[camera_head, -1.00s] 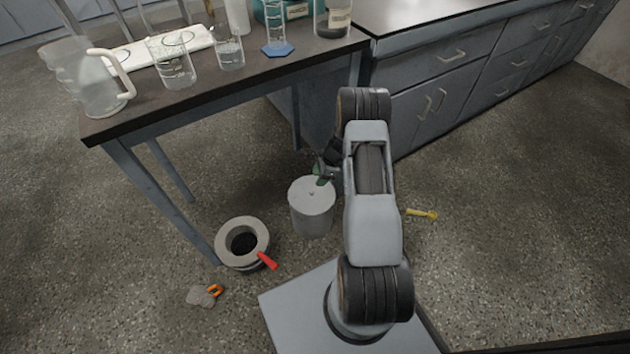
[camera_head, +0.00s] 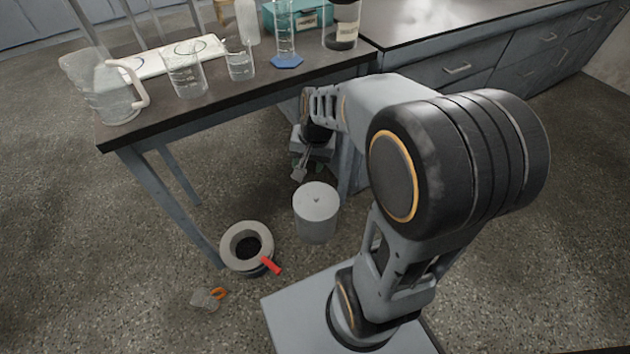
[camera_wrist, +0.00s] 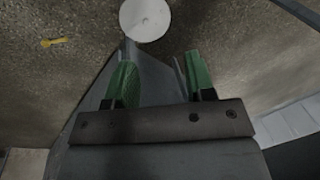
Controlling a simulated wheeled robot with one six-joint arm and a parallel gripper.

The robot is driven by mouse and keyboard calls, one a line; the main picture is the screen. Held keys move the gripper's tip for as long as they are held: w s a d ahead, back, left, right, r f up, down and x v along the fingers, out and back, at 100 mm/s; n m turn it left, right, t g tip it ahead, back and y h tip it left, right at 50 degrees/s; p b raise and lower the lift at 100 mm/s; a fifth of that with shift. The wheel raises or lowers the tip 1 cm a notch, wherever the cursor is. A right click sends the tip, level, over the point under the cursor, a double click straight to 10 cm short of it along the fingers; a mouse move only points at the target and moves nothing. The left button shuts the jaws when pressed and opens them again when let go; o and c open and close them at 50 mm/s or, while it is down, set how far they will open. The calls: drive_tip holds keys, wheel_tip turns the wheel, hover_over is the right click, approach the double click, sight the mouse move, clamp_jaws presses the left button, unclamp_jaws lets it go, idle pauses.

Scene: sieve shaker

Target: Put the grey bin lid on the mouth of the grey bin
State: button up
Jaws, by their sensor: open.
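The grey bin (camera_head: 316,228) stands upright on the floor by the table. The round grey lid (camera_head: 315,203) with a small knob lies over its mouth and looks level, its edge lining up with the bin's rim. In the wrist view the lid (camera_wrist: 145,18) shows as a pale disc at the top, beyond the fingers. My gripper (camera_head: 299,171) is behind the bin in the head view, apart from the lid. In the wrist view its green-padded fingers (camera_wrist: 160,80) are spread with nothing between them.
An orange-handled tool (camera_head: 218,293) lies on the floor. The table (camera_head: 230,98) bears glassware near my arm. A yellow tool (camera_wrist: 53,42) lies on open floor.

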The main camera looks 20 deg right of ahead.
drive_tip(key=s+a+r+n, duration=0.1)
drive_tip(key=s+n, duration=0.2)
drive_tip(key=s, duration=0.1)
drive_tip(key=s+a+r+n+t+h, duration=0.1)
drive_tip(key=s+r+n, duration=0.1)
drive_tip(key=s, duration=0.3)
drive_tip(key=shift+a+r+n, duration=0.15)
drive_tip(key=shift+r+n, duration=0.1)
drive_tip(key=shift+n, duration=0.25)
drive_tip(key=shift+r, duration=0.1)
drive_tip(key=w+p+v, duration=0.3)
drive_tip(key=p+v, duration=1.2)
drive_tip(key=w+a+r+p+v, duration=0.1)
drive_tip(key=w+p+v, duration=0.3)
drive_tip(key=p+v, duration=1.1)
drive_tip(key=shift+s+r+n+t+h, duration=0.3)
drive_tip(key=shift+s+r, duration=0.1)
drive_tip(key=shift+r, duration=0.3)
drive_tip(key=shift+d, duration=0.1)
